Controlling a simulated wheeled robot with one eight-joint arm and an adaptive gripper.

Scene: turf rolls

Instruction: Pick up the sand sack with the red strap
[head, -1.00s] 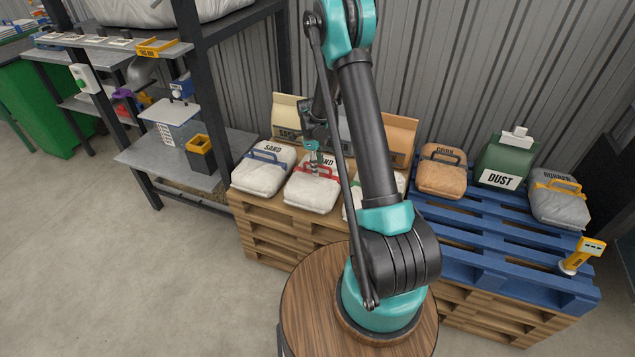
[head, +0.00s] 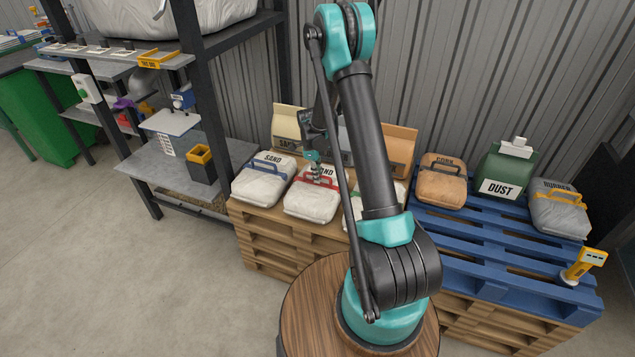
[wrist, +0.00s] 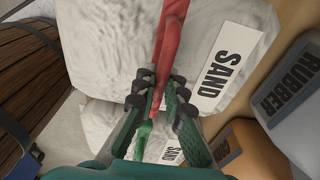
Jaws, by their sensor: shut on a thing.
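The sand sack with the red strap (head: 312,204) is white and lies on the wooden pallet, between a sack with a blue strap and one with a green strap. My gripper (head: 316,176) is at its top from above. In the wrist view, my gripper (wrist: 153,98) is shut on the red strap (wrist: 172,40), which runs between the fingers. The white sack body (wrist: 108,38) and its SAND label (wrist: 222,66) lie behind the strap. I see no clear gap between sack and pallet.
The blue-strap sand sack (head: 263,184) lies close on the left. The green-strap sack (head: 356,207) is close on the right, partly behind my arm. Tall paper bags (head: 289,128) stand behind. A blue pallet (head: 490,255) holds more sacks. A metal shelf (head: 170,180) stands left.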

